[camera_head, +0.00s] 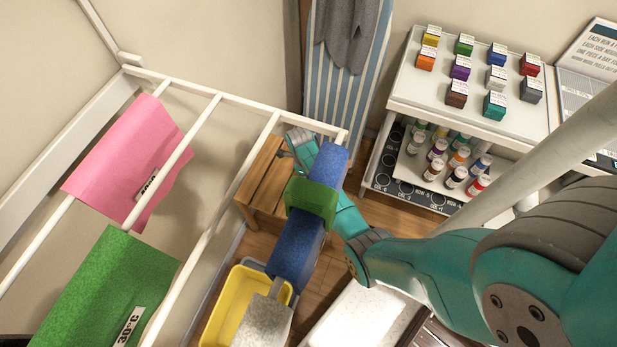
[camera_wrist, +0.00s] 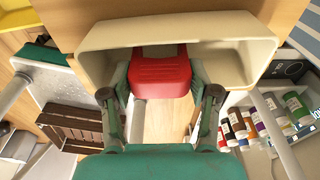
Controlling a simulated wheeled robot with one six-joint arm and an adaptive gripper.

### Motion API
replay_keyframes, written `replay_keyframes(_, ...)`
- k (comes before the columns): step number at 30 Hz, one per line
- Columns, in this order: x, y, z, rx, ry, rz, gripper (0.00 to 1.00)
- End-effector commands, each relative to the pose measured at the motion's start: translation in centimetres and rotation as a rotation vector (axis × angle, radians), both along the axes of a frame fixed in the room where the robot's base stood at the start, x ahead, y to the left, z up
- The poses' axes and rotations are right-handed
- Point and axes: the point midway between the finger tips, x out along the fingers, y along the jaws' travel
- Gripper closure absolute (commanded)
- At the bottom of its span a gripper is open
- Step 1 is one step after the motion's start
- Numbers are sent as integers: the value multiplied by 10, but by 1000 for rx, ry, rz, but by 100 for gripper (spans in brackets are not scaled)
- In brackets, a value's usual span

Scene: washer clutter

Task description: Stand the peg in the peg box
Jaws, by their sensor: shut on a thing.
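A red block-like piece, seemingly the peg (camera_wrist: 160,75), sits between the two fingers of my gripper (camera_wrist: 161,84) in the wrist view. My gripper is shut on it. Behind it is an open cream box (camera_wrist: 95,60), seemingly the peg box. The red piece overlaps the box's near side in the picture; I cannot tell whether its far end is inside the box. In the head view my gripper (camera_head: 284,153) is small beside a wooden slatted stool (camera_head: 262,180), partly hidden by hanging cloths. Neither the red piece nor the cream box can be made out there.
Blue and green cloths (camera_head: 311,197) hang in front of my arm. A white drying rack (camera_head: 205,215) holds pink (camera_head: 120,165) and green (camera_head: 100,280) cloths at left. A yellow tub (camera_head: 228,305) stands below. A white shelf (camera_head: 400,95) with small boxes and bottles stands at right.

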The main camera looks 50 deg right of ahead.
Motion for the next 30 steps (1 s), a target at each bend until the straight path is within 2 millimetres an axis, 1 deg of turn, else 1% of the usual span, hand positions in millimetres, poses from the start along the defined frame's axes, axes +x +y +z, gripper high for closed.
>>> replay_keyframes(2,0,0,-2,1,1,0,59)
replay_keyframes(3,0,0,-2,1,1,0,30)
replay_keyframes(5,0,0,-2,0,1,0,15)
replay_keyframes(15,0,0,-1,0,0,0,15)
replay_keyframes(19,2,0,8,-2,-2,0,15)
replay_keyframes(23,4,1,28,-2,-3,1,15)
replay_keyframes(30,10,3,76,-3,-3,1,15)
